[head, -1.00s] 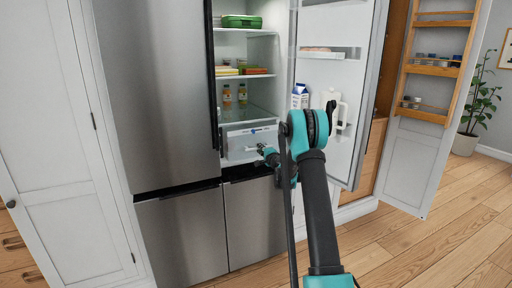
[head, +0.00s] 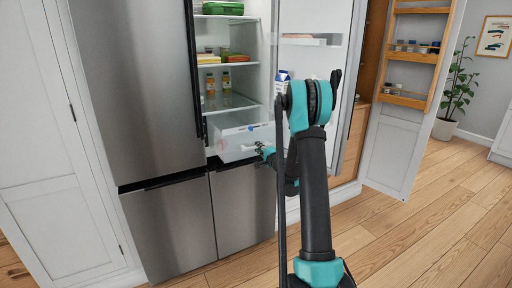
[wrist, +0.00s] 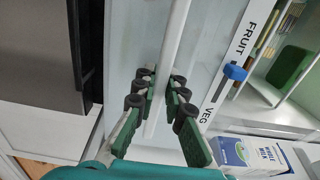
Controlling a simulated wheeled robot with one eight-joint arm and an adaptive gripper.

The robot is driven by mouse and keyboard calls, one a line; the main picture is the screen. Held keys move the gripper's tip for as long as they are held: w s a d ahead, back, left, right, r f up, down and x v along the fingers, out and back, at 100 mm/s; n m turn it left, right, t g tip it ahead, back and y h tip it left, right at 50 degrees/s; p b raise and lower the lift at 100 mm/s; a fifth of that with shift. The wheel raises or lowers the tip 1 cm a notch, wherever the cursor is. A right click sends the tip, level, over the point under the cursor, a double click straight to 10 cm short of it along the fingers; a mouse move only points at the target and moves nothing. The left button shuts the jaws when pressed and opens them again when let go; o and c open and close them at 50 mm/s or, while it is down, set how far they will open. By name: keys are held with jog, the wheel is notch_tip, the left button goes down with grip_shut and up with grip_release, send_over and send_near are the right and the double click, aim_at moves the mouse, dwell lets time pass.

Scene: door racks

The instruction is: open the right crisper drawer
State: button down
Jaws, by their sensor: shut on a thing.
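The crisper drawer (head: 235,143) is a clear and white box low in the open right side of the fridge, pulled partly out with its side wall showing. Its white bar handle (wrist: 172,55) runs up the middle of the wrist view. My gripper (wrist: 160,92) has its green, dark-padded fingers on both sides of this bar, shut on it. In the head view my gripper (head: 259,149) is at the drawer front, small and partly hidden by my arm. A strip marked FRUIT and VEG with a blue slider (wrist: 235,72) lies beside the handle.
The open fridge door (head: 312,65) stands to the right of the drawer, with a milk carton (wrist: 249,153) in its rack. Shelves above hold bottles (head: 218,82) and a green box (head: 223,8). The left fridge door (head: 135,85) is closed. Wooden floor (head: 430,215) is clear at right.

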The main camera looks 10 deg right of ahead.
jog(key=c, duration=1.6)
grip_release()
jog(key=shift+o, duration=0.2)
jog(key=v, duration=1.2)
